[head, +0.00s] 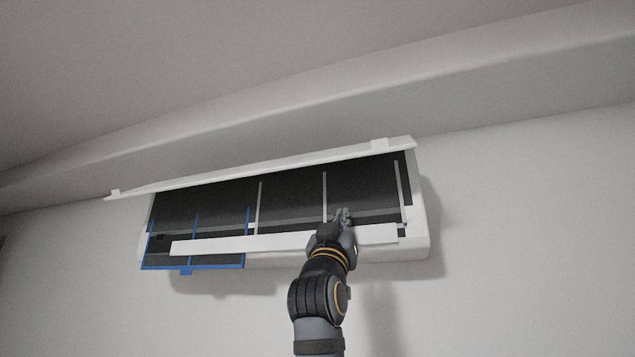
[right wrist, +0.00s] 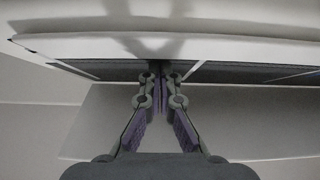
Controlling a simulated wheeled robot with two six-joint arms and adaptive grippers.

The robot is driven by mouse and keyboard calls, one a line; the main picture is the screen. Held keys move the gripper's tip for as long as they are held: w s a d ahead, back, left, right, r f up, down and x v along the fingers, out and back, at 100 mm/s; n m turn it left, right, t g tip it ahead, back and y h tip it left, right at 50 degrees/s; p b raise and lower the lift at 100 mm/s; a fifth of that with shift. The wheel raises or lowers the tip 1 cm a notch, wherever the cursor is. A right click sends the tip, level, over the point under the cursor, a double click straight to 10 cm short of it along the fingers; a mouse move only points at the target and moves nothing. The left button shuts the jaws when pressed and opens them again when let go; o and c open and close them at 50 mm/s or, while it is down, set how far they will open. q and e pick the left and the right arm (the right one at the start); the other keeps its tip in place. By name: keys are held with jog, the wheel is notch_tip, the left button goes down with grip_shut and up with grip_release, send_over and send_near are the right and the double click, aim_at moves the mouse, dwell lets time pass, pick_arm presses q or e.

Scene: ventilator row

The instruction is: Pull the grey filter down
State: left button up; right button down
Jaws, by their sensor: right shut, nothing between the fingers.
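The grey filter (head: 324,188) sits in the right part of the open wall unit, a dark mesh with thin light-grey bars. A blue-framed filter (head: 195,266) is at the left, its lower edge hanging below the unit's white front strip. My right gripper (head: 342,213) is shut and empty in front of the grey filter's lower part, just above the strip. In the right wrist view, my fingertips (right wrist: 160,70) are together before the dark mesh with its light bars. I cannot tell whether they touch it. My left gripper is not in view.
The white cover (head: 260,170) of the unit is raised above the filters. The white strip (head: 215,244) runs along the front below them, and my right arm passes in front of it. The wall (head: 520,230) around the unit is clear.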

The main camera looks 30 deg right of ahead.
jog(key=shift+w+f+b, duration=0.1)
jog(key=shift+f+b, duration=0.7)
jog(key=shift+f, duration=0.35)
jog(key=shift+s+a+f+b, duration=0.1)
jog(key=shift+s+a+b, duration=0.15)
jog(key=shift+s+b, duration=0.05)
jog(key=shift+r, duration=0.2)
jog(key=p, duration=0.6)
send_near(344, 190)
jog(key=shift+x, duration=2.5)
